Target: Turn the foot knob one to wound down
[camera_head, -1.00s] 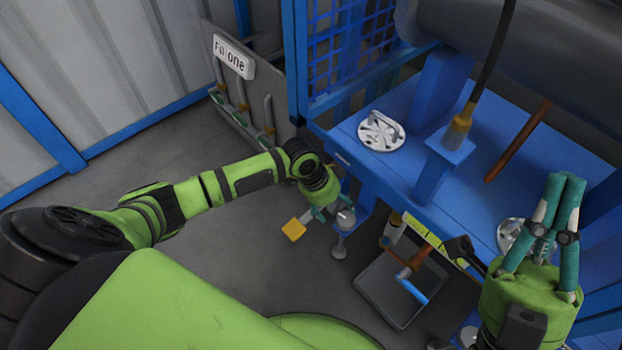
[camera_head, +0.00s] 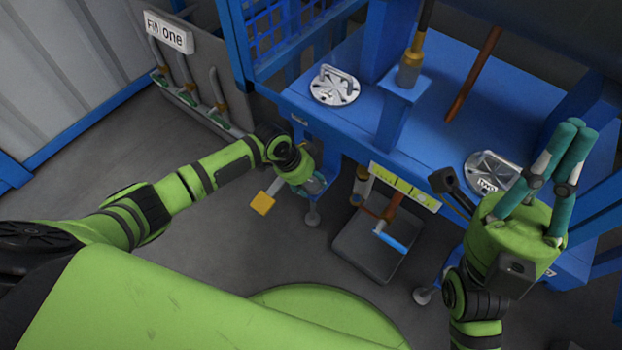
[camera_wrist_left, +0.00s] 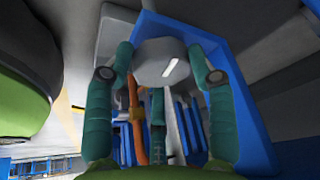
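Foot knob one (camera_wrist_left: 163,62) is a grey, many-sided knob under the corner of the blue stand. In the left wrist view it fills the space between the two teal fingers of my left gripper (camera_wrist_left: 162,60), which press against its sides. In the head view my left gripper (camera_head: 318,186) is at the stand's front left leg, and it mostly hides the knob. A round grey foot pad (camera_head: 312,218) shows on the floor just below.
The blue stand (camera_head: 440,130) carries two flanged discs, one at the left (camera_head: 334,88) and one at the right (camera_head: 490,172). A dark tray (camera_head: 372,240) with tools lies below its front edge. A yellow tag (camera_head: 262,203) sticks out beside my left gripper. A "Fill one" panel (camera_head: 170,32) stands at the left.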

